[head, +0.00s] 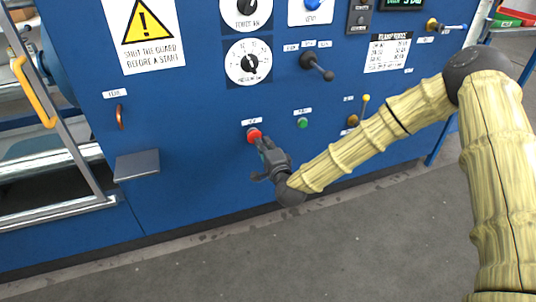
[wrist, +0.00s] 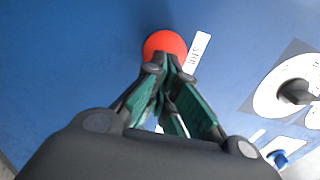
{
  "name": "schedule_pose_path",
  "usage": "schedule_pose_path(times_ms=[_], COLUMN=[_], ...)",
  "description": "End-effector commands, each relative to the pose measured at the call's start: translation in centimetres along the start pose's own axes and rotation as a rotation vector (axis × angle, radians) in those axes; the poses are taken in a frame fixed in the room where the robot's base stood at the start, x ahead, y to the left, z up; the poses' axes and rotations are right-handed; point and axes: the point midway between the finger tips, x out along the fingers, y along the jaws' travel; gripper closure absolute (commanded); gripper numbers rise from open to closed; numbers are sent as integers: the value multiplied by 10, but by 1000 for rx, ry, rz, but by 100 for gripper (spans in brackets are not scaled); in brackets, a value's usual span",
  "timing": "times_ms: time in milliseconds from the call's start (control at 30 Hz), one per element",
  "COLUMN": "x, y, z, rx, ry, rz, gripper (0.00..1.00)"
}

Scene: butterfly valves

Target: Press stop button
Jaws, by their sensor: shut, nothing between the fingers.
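The red stop button (head: 254,134) sits on the blue panel, under a small white label, left of a green button. In the wrist view the red button (wrist: 165,44) is straight ahead of my fingertips, with a white label reading STOP beside it. My gripper (head: 262,144) is shut and empty, its fingertips at the lower right of the button in the head view. In the wrist view my gripper (wrist: 168,66) overlaps the button's lower edge. I cannot tell whether the fingertips touch it.
The green button (head: 302,122) is to the right, and a yellow-tipped lever (head: 359,110) is beyond it. A black-handled lever (head: 317,66) and a dial (head: 248,62) are above. A grey shelf (head: 137,165) juts out at left. The floor in front is clear.

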Motion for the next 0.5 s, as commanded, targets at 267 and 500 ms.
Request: schedule_pose_path(times_ms=[267,500], x=[11,11], y=[-1,-1], z=[0,0], rx=[0,0], ry=[-1,-1], rz=[-1,-1], gripper=[100,100])
